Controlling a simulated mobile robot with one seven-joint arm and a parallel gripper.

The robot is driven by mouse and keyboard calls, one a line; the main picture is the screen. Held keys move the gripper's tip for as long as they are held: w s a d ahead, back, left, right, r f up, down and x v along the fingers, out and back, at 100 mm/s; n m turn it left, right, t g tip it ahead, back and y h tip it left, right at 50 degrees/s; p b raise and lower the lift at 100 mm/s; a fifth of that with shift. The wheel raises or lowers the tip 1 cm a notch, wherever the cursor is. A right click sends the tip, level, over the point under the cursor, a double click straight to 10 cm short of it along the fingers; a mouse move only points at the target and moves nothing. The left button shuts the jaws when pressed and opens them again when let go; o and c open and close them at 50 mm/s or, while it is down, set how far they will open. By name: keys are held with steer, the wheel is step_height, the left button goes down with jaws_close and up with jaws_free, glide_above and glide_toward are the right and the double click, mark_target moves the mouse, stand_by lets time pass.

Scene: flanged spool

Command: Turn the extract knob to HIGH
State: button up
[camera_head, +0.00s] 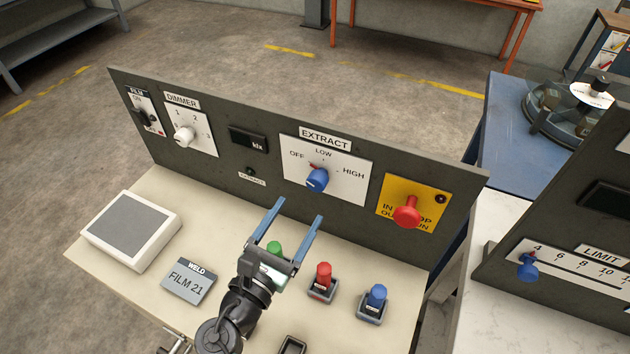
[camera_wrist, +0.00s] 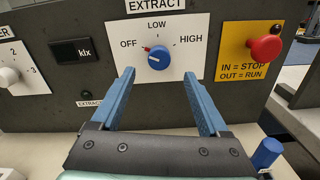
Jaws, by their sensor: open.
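The extract knob (camera_head: 317,180) is blue and sits on a white plate (camera_head: 348,186) marked OFF, LOW and HIGH, on the upright dark panel. In the wrist view the knob (camera_wrist: 158,58) is near the top middle, with a red mark at its upper left, on the OFF side. I cannot tell its exact setting. My gripper (camera_head: 300,209) is open and empty, in front of the panel and apart from the knob. In the wrist view its two blue fingers (camera_wrist: 159,73) point toward the plate, with the knob between and beyond their tips.
A red stop button (camera_head: 406,212) on a yellow plate juts out right of the knob. A dimmer knob (camera_head: 184,136) and a klx display (camera_head: 248,141) are to the left. Green, red (camera_head: 323,276) and blue (camera_head: 376,297) buttons stand on the desk below, near my gripper.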

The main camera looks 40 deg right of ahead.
mark_target(315, 186)
steer(key=x, duration=0.9)
steer(key=shift+a+p, duration=0.1)
steer(key=shift+p, duration=0.2)
jaws_close()
